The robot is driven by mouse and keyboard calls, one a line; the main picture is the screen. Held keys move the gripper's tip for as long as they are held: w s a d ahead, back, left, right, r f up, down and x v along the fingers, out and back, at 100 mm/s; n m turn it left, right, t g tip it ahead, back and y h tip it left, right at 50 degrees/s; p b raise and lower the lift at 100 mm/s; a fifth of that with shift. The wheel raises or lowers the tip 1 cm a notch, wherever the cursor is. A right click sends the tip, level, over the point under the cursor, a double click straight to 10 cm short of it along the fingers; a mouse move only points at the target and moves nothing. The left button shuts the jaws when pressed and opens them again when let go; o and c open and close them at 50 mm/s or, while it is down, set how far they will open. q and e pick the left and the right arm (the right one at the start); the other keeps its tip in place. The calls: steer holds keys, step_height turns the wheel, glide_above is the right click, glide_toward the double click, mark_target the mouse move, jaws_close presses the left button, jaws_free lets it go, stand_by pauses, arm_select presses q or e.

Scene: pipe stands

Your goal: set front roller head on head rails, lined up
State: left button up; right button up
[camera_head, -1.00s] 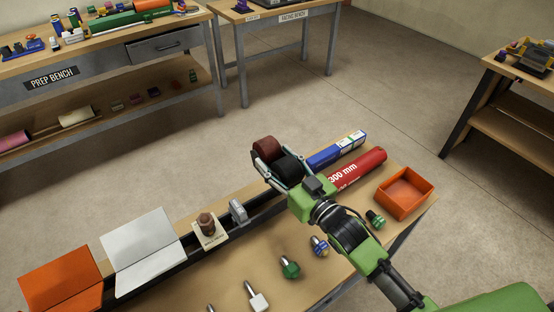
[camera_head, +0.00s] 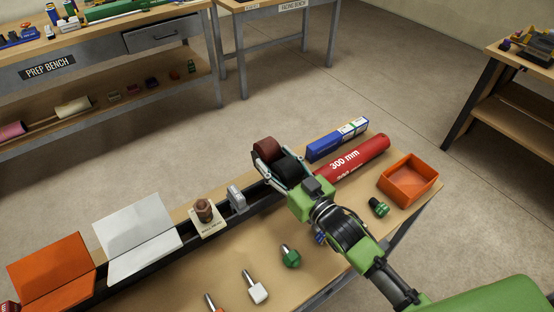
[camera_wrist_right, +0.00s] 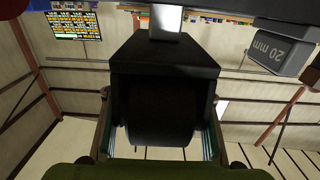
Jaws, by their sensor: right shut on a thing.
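My right gripper (camera_head: 281,169) is shut on the roller head (camera_head: 287,168), a black block with a thick black roller. In the right wrist view the black roller head (camera_wrist_right: 162,90) sits between the fingers, with a bright metal piece at its top. A dark red roller (camera_head: 267,150) shows just past the fingertips; I cannot tell if it belongs to the held head. The dark rails (camera_head: 180,240) run along the bench's far side, toward the gripper. Contact between head and rails is hidden. My left gripper is out of view.
A grey block (camera_head: 236,199) marked 20 mm sits at the rail, left of the gripper. A red 300 mm tube (camera_head: 352,157), a blue-white box (camera_head: 337,139) and an orange tray (camera_head: 424,184) lie to the right.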

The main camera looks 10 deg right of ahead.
steer(key=shift+r+p, duration=0.25)
steer(key=shift+p, duration=0.2)
stand_by(0.9)
steer(key=shift+f+b, duration=0.5)
steer(key=shift+f, duration=0.55)
steer(key=shift+f+b, duration=0.25)
steer(key=shift+b, duration=0.05)
stand_by(0.8)
